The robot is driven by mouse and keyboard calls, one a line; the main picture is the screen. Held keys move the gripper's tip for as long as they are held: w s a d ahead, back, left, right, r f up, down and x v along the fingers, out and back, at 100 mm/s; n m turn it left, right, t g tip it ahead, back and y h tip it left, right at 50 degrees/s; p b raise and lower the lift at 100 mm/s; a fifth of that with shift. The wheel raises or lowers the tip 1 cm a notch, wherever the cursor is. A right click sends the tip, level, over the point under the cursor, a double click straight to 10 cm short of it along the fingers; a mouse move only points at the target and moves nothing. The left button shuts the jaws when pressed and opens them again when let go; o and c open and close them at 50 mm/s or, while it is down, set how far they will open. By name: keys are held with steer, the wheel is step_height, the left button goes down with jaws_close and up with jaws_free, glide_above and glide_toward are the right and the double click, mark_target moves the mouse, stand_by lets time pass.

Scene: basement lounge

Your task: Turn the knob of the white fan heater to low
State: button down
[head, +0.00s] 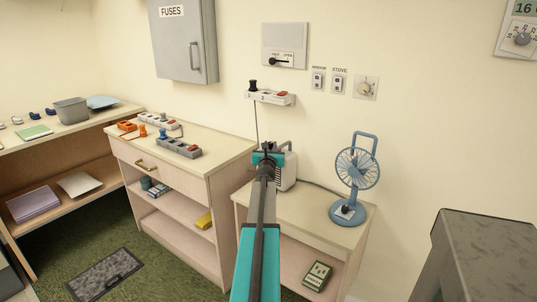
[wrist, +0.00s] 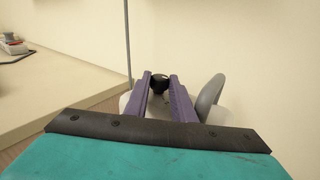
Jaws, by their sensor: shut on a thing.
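The white fan heater (head: 291,171) stands on the low cabinet at the wall, partly hidden behind my arm in the head view. In the wrist view its white body (wrist: 219,114) and grey handle (wrist: 209,97) show beyond my fingers. Its dark knob (wrist: 160,82) sits between the two purple fingertips of my gripper (wrist: 160,78), which is shut on it. In the head view my gripper (head: 268,155) is at the heater's top left and hides the knob. The knob's setting and marks cannot be read.
A blue desk fan (head: 355,180) stands right of the heater on the same cabinet top (head: 311,204). A wooden cabinet (head: 213,155) with power strips stands left. A dark grey block (head: 485,255) is at front right.

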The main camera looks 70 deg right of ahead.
mark_target(270, 145)
steer(key=shift+t+b, duration=0.3)
steer(key=shift+b, duration=0.2)
steer(key=c, duration=1.5)
jaws_free()
steer(key=shift+s+a, duration=0.1)
steer(key=shift+p+v, duration=0.35)
steer(key=shift+v, duration=1.3)
steer(key=shift+p+v, duration=0.35)
steer(key=shift+v, duration=1.9)
steer(key=shift+r, duration=0.15)
